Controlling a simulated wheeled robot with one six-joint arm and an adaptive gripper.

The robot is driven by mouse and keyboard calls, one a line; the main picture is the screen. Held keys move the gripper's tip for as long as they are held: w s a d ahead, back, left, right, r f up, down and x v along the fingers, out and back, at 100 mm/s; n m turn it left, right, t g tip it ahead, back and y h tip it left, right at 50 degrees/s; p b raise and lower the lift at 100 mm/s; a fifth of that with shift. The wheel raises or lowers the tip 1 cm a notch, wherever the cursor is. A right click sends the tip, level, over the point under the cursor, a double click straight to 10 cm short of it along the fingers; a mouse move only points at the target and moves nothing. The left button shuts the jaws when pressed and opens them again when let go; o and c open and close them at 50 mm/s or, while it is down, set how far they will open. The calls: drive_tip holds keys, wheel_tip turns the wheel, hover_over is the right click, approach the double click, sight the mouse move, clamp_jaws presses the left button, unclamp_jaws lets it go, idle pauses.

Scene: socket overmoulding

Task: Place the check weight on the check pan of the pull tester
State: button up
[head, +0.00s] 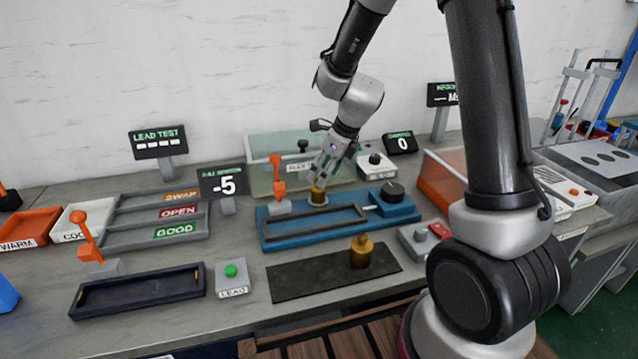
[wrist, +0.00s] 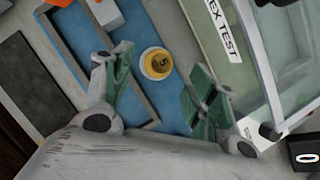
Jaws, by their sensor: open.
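A small brass weight (head: 318,194) stands upright on the pale round check pan (head: 318,204) of the blue pull tester (head: 400,212). In the wrist view its round top (wrist: 158,64), marked 5, shows inside the pan's pale rim (wrist: 144,72). My gripper (head: 321,178) is open, pointing down just above this weight. In the wrist view its two green-padded fingers are spread on either side of the weight, with gaps showing. A second, larger brass weight (head: 360,254) with a knob stands on the dark mat (head: 305,282) in front of the tester.
A display (head: 223,184) behind the tester reads -5. A clear-walled flex test box (head: 262,150) is behind. A green-button box (head: 231,275) stands left of the mat.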

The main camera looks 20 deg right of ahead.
drive_tip(key=s+d+r+n, duration=0.4)
drive_tip(key=s+r+n, duration=0.25)
drive_tip(key=r, duration=0.55)
drive_tip(key=s+d+r+n+h, duration=0.1)
drive_tip(key=s+d+r+n, duration=0.1)
drive_tip(key=s+n, duration=0.4)
drive_tip(key=s+d+r+n+h, duration=0.1)
drive_tip(key=s+d+r+n, duration=0.1)
drive_tip(key=s+d+n, duration=0.2)
drive_tip(key=s+d+r+n+t+h, duration=0.1)
drive_tip(key=s+d+r+n, duration=0.2)
drive_tip(key=s+n, duration=0.7)
drive_tip(key=shift+s+d, duration=0.25)
drive_tip(key=shift+s, duration=0.85)
drive_tip(key=shift+n, duration=0.25)
